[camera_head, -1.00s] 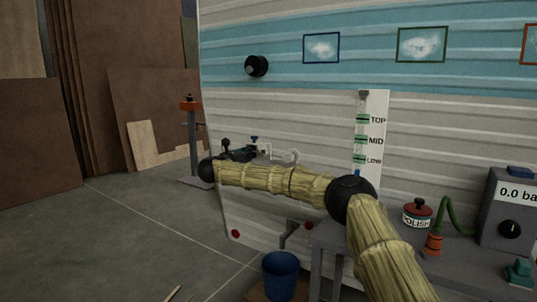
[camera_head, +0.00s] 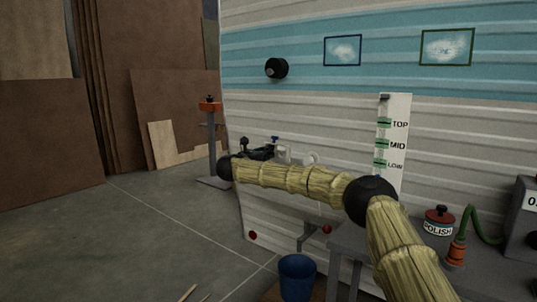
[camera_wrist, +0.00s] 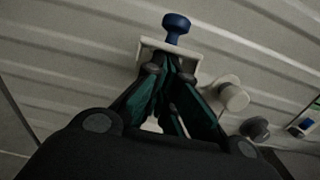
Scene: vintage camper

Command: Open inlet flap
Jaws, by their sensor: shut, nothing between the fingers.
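The inlet on the camper wall shows in the wrist view as a pale flap or plate (camera_wrist: 187,53) with a dark blue knob (camera_wrist: 176,27) above it. In the head view the blue knob (camera_head: 274,139) and a small white part (camera_head: 283,154) show just beyond my gripper. My gripper (camera_wrist: 170,70) is shut and empty, its fingertips at or in front of the plate's lower side. I cannot tell whether they touch it. The fingers hide part of the plate, and how far the flap stands open is unclear.
A round pale fitting (camera_wrist: 232,96) sits right of the fingers. A grey bench (camera_head: 350,240) with a polish tin (camera_head: 438,222) stands at right.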

